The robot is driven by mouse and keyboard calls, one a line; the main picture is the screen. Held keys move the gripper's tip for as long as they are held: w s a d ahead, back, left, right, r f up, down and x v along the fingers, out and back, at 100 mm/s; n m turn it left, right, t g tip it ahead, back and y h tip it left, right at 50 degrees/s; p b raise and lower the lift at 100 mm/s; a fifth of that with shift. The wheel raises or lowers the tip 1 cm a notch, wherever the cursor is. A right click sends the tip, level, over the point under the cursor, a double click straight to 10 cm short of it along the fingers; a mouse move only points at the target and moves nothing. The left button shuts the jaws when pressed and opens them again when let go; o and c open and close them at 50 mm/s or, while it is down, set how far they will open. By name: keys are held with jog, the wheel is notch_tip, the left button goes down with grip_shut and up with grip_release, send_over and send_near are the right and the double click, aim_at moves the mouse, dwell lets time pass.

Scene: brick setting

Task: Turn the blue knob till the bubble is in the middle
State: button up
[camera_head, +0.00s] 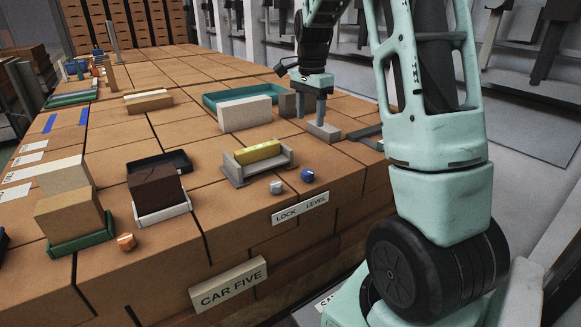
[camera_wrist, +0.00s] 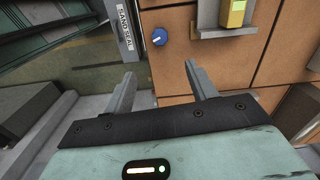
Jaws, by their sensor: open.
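The blue knob (camera_head: 307,175) sits at the front edge of the brick top, above the word LEVEL. The wrist view shows the knob (camera_wrist: 160,36) with a pale mark, ahead of and between my fingers, apart from them. The yellow level (camera_head: 257,152) lies in a grey holder (camera_head: 237,175) behind the knobs; part of it shows in the wrist view (camera_wrist: 236,12). I cannot make out the bubble's position. My gripper (camera_wrist: 160,70) is open and empty. In the head view my gripper (camera_head: 311,112) points down, right of and behind the blue knob.
A silver knob (camera_head: 276,187) is just left of the blue one. A LOCK LEVEL label (camera_head: 300,208) is below them. A pale block (camera_head: 245,114) and a teal tray (camera_head: 211,101) stand behind. A dark block (camera_head: 155,186) and an orange knob (camera_head: 126,241) are further left.

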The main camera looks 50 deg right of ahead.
aim_at(308, 171)
notch_tip(308, 171, down, 17)
jog(key=p, duration=0.4)
jog(key=shift+f+p, duration=0.15)
jog(key=shift+p, duration=0.2)
jog(key=shift+c, duration=0.4)
jog(key=c, duration=0.9)
